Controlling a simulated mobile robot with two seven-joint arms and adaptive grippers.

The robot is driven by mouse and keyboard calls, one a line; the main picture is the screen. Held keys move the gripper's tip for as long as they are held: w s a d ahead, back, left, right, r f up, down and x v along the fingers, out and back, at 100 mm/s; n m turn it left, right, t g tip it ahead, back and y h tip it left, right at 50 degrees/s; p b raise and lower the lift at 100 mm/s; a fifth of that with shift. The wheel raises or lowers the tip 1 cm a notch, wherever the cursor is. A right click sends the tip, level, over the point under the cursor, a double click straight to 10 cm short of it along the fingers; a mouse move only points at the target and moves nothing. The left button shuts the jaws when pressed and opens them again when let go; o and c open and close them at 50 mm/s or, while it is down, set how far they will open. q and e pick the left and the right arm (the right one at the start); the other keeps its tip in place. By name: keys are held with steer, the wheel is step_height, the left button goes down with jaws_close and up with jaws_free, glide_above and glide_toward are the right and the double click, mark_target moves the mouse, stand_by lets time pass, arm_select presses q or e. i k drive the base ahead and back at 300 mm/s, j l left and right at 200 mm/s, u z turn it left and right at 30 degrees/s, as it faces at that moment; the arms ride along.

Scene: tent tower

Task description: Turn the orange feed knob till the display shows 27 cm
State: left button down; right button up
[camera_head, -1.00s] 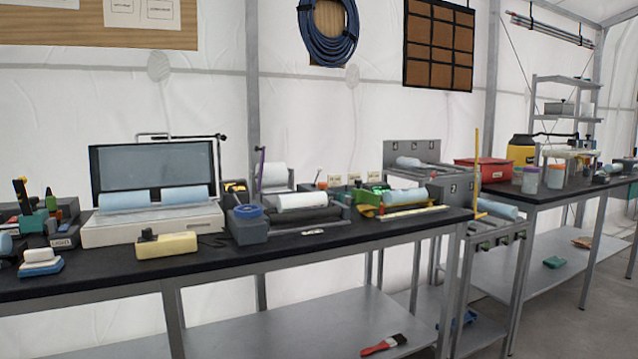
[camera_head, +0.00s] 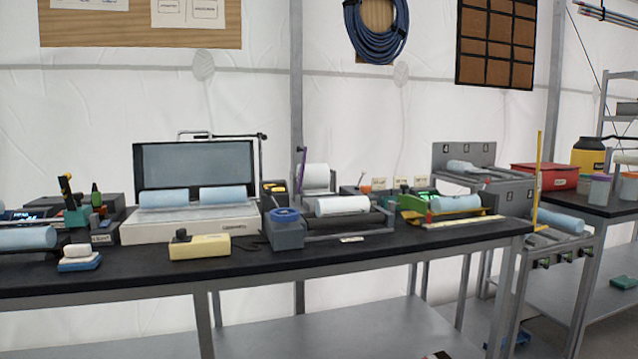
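Neither of my grippers is in view. I cannot make out the orange feed knob for certain; a small orange tip (camera_head: 366,187) shows behind the middle of the black-topped workbench (camera_head: 330,255). A dark box with faint bluish lettering (camera_head: 28,214) sits at the far left of the bench and may be a display, but I cannot read it.
A white light box (camera_head: 190,230), a yellow block with a black knob (camera_head: 200,247), a grey unit with a blue ring (camera_head: 285,228) and a roller stand (camera_head: 345,222) crowd the bench. A grey rack (camera_head: 463,156) stands at right. The front bench strip is mostly clear.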

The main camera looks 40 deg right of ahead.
mark_target(365, 189)
steer(key=l+u, duration=0.25)
steer(key=l, duration=0.3)
steer(key=i+l+u, duration=0.1)
steer(key=l+u, duration=0.15)
steer(key=l, duration=0.35)
steer(key=l+u, duration=0.2)
steer(key=l, duration=0.95)
